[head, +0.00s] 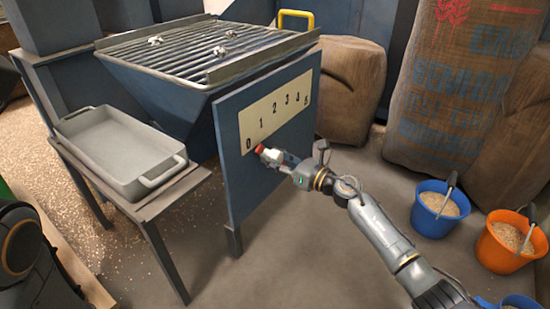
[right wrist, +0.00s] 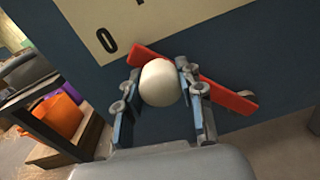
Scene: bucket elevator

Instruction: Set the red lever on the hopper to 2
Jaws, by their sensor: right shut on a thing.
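The red lever (head: 259,149) is on the blue front panel (head: 240,185) of the hopper (head: 160,90). Its red end lies just beside the 0 on the pale scale plate (head: 275,115), which runs from 0 to 5. In the right wrist view the lever (right wrist: 232,98) slants from near the 0 down to the right, with a round white knob (right wrist: 159,83) on it. My right gripper (head: 271,157) is shut on this knob, one finger on each side; the gripper (right wrist: 160,90) also shows in the wrist view. My left gripper is not in view.
A grey tray (head: 78,126) stands on a stand left of the panel. A metal grate (head: 205,50) covers the hopper. Sacks (head: 455,90) stand behind at right. A blue bucket (head: 427,222) and an orange bucket (head: 490,255) stand on the floor at right.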

